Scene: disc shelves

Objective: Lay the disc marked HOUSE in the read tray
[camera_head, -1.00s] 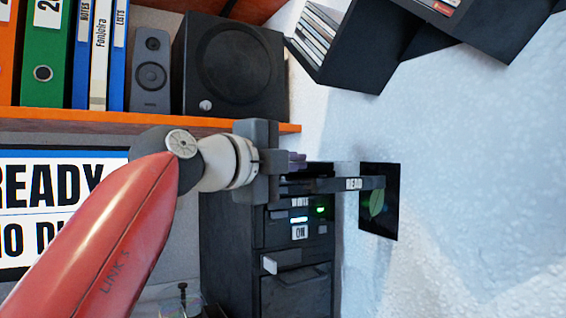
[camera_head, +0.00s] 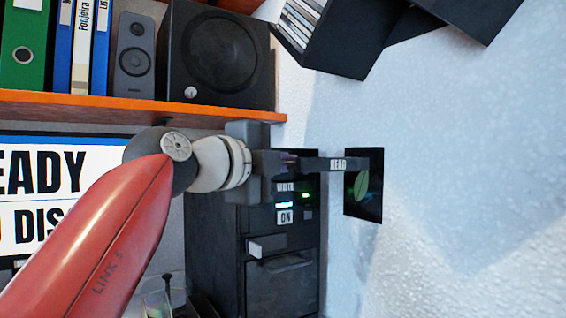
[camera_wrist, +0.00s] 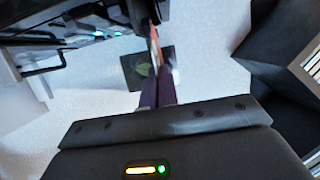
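In the wrist view my gripper's purple fingers (camera_wrist: 158,90) are close together. A thin edge-on strip (camera_wrist: 154,50) runs forward from between them; it looks like a disc seen from its rim. Its marking is not readable, so I cannot tell if it says HOUSE. The tray's inside is hidden from the head view, and whether the strip touches the tray cannot be told.
The black tower (camera_head: 280,250) carries lit indicators and a label ending in ON. A dark leaf picture (camera_head: 363,185) is behind the tray's end. A speaker (camera_head: 220,60) and binders stand on the orange shelf (camera_head: 130,104). A dark disc rack (camera_head: 325,35) is at upper right.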

